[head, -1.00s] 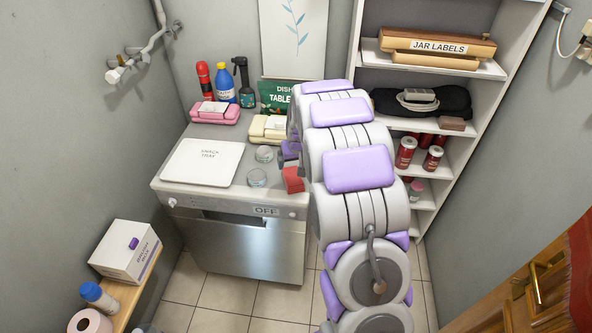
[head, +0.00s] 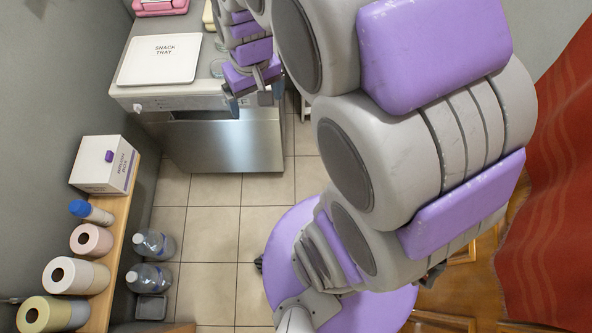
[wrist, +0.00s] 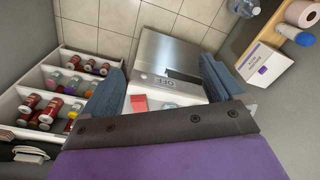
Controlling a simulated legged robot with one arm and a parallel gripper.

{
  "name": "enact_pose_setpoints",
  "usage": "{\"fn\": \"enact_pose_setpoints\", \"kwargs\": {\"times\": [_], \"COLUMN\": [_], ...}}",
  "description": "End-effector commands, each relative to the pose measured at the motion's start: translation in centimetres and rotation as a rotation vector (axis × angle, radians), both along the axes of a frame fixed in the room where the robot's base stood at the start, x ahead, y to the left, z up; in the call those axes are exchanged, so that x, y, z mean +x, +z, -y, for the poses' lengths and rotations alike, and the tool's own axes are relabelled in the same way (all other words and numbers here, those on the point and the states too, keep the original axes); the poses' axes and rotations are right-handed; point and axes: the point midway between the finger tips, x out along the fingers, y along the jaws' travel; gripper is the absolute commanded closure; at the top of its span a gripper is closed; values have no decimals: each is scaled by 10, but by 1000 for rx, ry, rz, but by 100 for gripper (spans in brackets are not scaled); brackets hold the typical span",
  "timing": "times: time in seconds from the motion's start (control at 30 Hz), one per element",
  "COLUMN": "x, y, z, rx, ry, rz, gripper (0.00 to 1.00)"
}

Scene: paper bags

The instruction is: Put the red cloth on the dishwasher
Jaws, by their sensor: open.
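The dishwasher (head: 226,146) has a steel front and a light top. In the wrist view its front (wrist: 165,52) shows between my fingers, with an OFF display. A small red piece (wrist: 139,103), which looks like the folded red cloth, lies on the dishwasher top near its front edge. In the head view now my arm hides that spot. My gripper (head: 257,97) hangs by the dishwasher's front right top edge. In the wrist view my gripper (wrist: 161,66) has its two fingers wide apart, with nothing between them. I cannot tell its exact height.
A white snack tray (head: 160,60) lies on the dishwasher top. A low wooden shelf (head: 110,238) at left holds a white box (head: 98,166) and rolls. Water bottles (head: 150,276) stand on the floor. A shelf unit (wrist: 62,72) holds jars. A red curtain (head: 540,200) hangs at right.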

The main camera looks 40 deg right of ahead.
Motion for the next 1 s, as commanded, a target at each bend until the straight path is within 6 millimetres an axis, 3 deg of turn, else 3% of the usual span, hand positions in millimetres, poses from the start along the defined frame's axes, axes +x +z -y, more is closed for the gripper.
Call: {"fn": "enact_pose_setpoints", "kwargs": {"times": [0.2, 0.3, 0.43, 0.6, 1.0], "x": [-97, -136, -174, -195, -197], "y": [14, 14, 13, 12, 12], "z": [-25, -31, -34, -35, -35], "rx": [-3, -7, -14, -20, -19], "ry": [44, 59, 75, 82, 82], "rz": [-97, -140, -186, -210, -213], "gripper": [6, 6, 6, 6, 6]}}
